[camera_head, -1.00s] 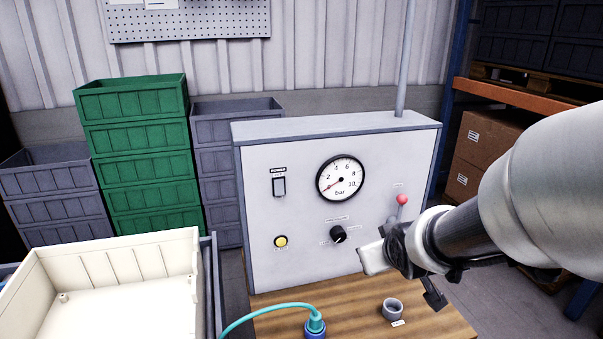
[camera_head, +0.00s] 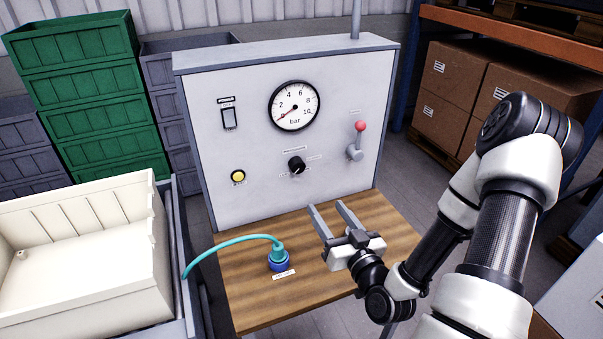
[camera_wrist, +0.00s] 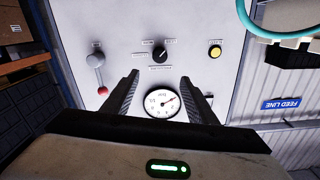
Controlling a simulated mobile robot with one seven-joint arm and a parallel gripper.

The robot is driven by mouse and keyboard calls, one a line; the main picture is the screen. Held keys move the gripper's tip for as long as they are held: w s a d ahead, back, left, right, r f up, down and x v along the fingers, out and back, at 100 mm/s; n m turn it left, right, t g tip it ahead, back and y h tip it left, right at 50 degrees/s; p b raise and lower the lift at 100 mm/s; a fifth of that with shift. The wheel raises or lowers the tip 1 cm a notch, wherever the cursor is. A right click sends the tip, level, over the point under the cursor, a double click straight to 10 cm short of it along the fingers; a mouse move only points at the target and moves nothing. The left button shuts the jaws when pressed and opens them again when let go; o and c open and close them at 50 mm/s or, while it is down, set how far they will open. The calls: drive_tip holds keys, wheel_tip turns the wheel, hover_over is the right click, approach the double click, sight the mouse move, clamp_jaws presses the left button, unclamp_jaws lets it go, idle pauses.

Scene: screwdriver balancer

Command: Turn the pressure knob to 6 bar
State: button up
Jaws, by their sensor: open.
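The black pressure knob (camera_head: 296,165) sits on the grey panel below the gauge, with small labels around it. It also shows in the wrist view (camera_wrist: 160,53), upside down, just beyond my fingertips. The round bar gauge (camera_head: 294,106) has its red needle pointing low left, near zero. In the wrist view the gauge (camera_wrist: 163,102) shows between my fingers. My gripper (camera_head: 326,206) is open and empty, over the wooden table in front of the panel, below and right of the knob. Its fingers point toward the panel and appear apart from the knob.
A red-tipped lever (camera_head: 360,136) is right of the knob. A yellow button (camera_head: 238,176) and a switch (camera_head: 229,118) are to its left. A teal hose (camera_head: 235,241) ends at a blue fitting (camera_head: 279,262) on the table (camera_head: 250,300). A cream crate (camera_head: 80,290) stands left.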

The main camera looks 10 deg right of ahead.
drive_tip(key=w+b, duration=0.2)
drive_tip(key=w, duration=0.1)
drive_tip(key=b, duration=0.9)
approach(299, 168)
drive_tip(key=w, duration=0.2)
drive_tip(key=w+a, duration=0.1)
drive_tip(key=w, duration=0.4)
drive_tip(key=shift+w+a, duration=0.2)
drive_tip(key=shift+w, duration=0.15)
drive_tip(key=c, duration=1.1)
